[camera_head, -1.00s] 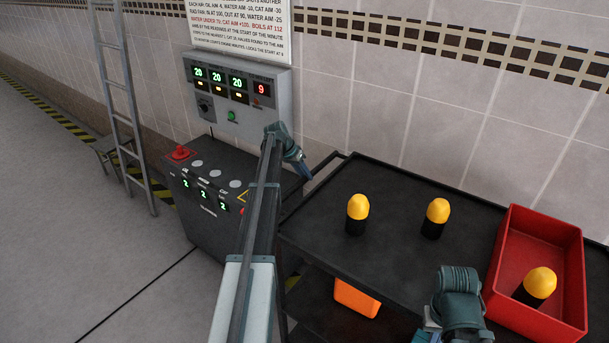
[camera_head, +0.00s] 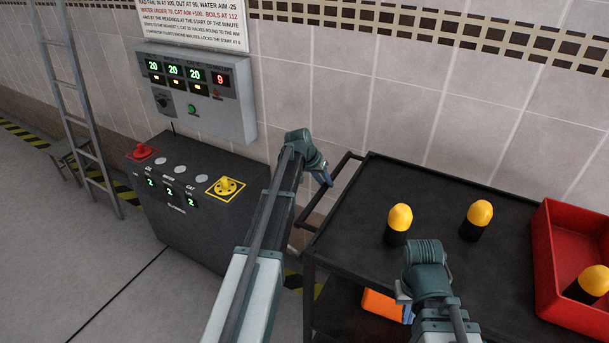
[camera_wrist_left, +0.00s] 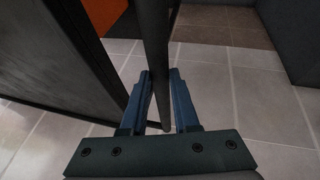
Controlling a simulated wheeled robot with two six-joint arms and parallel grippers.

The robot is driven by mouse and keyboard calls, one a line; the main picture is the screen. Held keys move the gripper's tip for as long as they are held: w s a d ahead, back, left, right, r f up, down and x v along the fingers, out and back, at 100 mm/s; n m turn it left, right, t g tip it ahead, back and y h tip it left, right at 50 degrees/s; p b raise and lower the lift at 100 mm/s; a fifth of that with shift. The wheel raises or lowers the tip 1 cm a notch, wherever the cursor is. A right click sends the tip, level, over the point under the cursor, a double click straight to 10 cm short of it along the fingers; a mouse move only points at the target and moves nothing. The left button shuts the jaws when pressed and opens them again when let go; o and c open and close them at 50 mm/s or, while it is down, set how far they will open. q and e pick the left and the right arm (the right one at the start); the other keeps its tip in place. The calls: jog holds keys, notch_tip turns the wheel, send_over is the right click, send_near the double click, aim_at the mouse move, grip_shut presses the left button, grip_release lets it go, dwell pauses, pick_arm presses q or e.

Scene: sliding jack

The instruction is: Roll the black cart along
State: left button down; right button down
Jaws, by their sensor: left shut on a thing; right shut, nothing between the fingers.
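The black cart (camera_head: 350,230) stands along the tiled wall at the right of the head view, its handle (camera_head: 345,165) at its left end. My left gripper (camera_head: 324,177) is at that handle. In the left wrist view, my left gripper (camera_wrist_left: 160,95) has its blue fingers on either side of the dark handle bar (camera_wrist_left: 153,50), shut on it. My right gripper (camera_head: 408,312) is shut and empty at the cart's near side; its arm hides part of the top.
Two yellow-capped black cylinders (camera_head: 398,225) (camera_head: 476,220) stand on the cart's top. A red tray (camera_head: 545,255) there holds another. An orange thing (camera_head: 382,304) is on the lower shelf. A dark console (camera_head: 200,215) stands left of the cart; a ladder (camera_head: 75,110) leans farther left.

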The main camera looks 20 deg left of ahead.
aim_at(390, 205)
pick_arm(q)
jog(key=d, duration=0.7)
jog(key=s+d, duration=0.1)
jog(key=d, duration=0.7)
jog(key=s+d, duration=0.1)
jog(key=d, duration=0.7)
jog(key=c, duration=0.7)
grip_release()
jog(key=shift+w, duration=0.1)
jog(key=shift+o, duration=0.2)
jog(key=shift+a+r, duration=0.1)
jog(key=p+v, duration=1.2)
jog(key=v, duration=0.1)
jog(key=shift+r, duration=0.3)
jog(key=shift+a, duration=0.1)
